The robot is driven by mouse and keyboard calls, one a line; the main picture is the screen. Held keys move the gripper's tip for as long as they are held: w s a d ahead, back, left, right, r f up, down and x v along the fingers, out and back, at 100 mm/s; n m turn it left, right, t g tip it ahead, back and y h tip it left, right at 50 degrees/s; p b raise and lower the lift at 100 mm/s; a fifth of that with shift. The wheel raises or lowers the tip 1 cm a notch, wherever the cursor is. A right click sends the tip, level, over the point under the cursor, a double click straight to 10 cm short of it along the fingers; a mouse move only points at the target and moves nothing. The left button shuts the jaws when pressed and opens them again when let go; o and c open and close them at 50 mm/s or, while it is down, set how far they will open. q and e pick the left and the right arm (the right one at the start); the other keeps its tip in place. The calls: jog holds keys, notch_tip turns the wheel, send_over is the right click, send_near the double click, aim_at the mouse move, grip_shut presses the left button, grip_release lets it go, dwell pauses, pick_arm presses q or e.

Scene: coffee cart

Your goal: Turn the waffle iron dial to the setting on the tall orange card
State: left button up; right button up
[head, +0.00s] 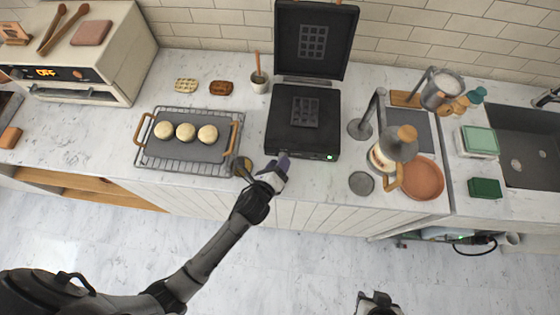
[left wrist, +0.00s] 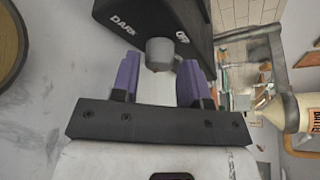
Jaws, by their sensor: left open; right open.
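The black waffle iron (head: 302,120) stands open on the counter, its lid (head: 315,40) raised at the back. A small green light shows on its front. In the left wrist view the grey dial (left wrist: 161,52) is on the iron's front face, with "DARK" and "OFF" printed near it. My left gripper (head: 280,165) is at the iron's front. Its purple fingers are open on either side of the dial; I cannot tell whether they touch it. My right gripper (head: 377,302) is open and low in the head view, away from the counter. I cannot make out a tall orange card.
A wire rack (head: 227,163) with round buns on a dark tray is left of the iron. A glass pot (head: 385,155) and a terracotta plate (head: 422,178) are to its right. A small cup (head: 259,82) stands behind left. The floor in front is clear.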

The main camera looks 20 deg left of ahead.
pick_arm(q)
jog(key=shift+w+f, duration=0.1)
jog(key=shift+w, duration=0.4)
